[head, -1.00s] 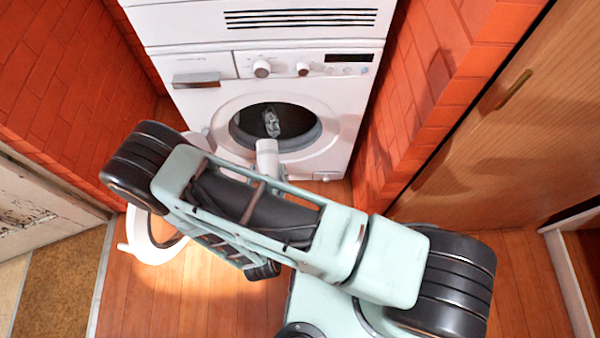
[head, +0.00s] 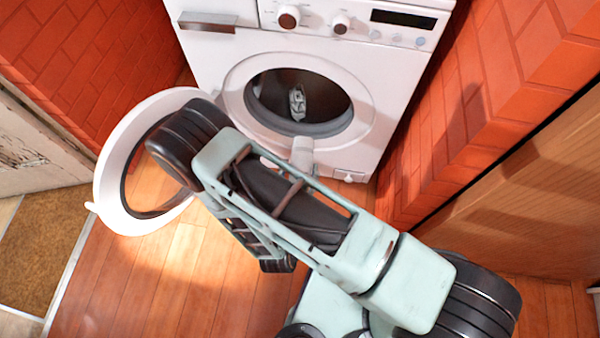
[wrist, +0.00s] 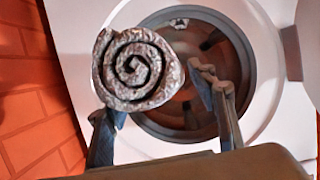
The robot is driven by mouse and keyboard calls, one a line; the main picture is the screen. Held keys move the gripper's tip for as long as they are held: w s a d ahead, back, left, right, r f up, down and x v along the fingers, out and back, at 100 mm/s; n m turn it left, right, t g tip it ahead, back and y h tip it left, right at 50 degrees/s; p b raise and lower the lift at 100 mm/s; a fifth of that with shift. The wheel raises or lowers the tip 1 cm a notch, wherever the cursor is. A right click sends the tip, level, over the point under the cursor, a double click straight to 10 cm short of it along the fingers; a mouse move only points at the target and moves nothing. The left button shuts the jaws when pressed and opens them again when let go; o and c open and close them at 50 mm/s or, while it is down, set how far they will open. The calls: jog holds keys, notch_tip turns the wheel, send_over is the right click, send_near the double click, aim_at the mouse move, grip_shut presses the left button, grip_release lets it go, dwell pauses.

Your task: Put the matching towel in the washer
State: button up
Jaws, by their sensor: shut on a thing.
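A rolled grey speckled towel (wrist: 138,70), its dark spiral end facing the camera, is held between the fingers of my gripper (wrist: 153,95) in the wrist view. The white washer (head: 390,105) has its round door (head: 112,185) swung open to the left. The towel appears in front of the washer and partly covers its opening in the wrist view.
Red brick walls (head: 80,70) stand close on both sides of the washer. A wooden cabinet (head: 520,190) is at the right. The wooden floor (head: 110,285) is clear at the lower left, beside a brown mat (head: 45,245).

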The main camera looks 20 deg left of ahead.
jog(key=w+r+b+x, duration=0.1)
jog(key=r+x, duration=0.1)
jog(key=x, duration=0.9)
jog(key=w+r+b+x, duration=0.1)
jog(key=r+b+x, duration=0.1)
jog(key=x, duration=1)
jog(key=w+r+b+x, duration=0.1)
jog(key=r+x, duration=0.3)
jog(key=x, duration=0.8)
jog(key=shift+a, duration=0.2)
jog(key=o, duration=1.3)
jog(key=shift+c, duration=0.2)
jog(key=shift+s, duration=0.1)
jog(key=v, duration=1.2)
